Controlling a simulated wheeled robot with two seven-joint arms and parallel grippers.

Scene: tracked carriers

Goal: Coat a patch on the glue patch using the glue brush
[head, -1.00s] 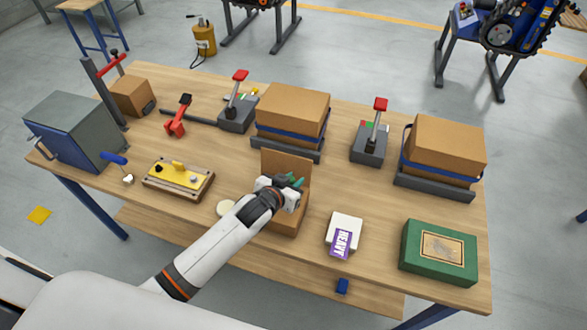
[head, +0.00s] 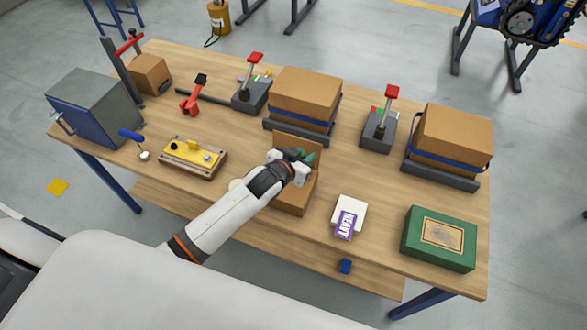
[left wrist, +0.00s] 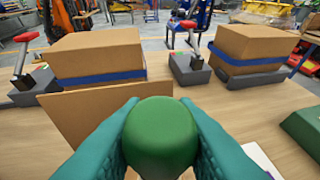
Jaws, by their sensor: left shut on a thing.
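My left gripper (head: 303,157) is over the small open cardboard carton (head: 293,199), in front of its raised flap. In the left wrist view its teal fingers are shut on a rounded green knob (left wrist: 162,135), which looks like the handle end of the glue brush. The bristles are hidden below, so I cannot tell whether they touch anything. No glue patch is clearly identifiable. A framed beige panel with grey marks (head: 443,232) lies on top of the green box (head: 424,256) at the right. My right gripper is not in view.
A white block with a purple HEAVY label (head: 346,226) lies right of the carton. A yellow-topped board (head: 193,157) is to the left. Two strapped boxes (head: 305,98) (head: 452,140) and red-handled lever units (head: 379,131) stand behind. Bare tabletop separates them.

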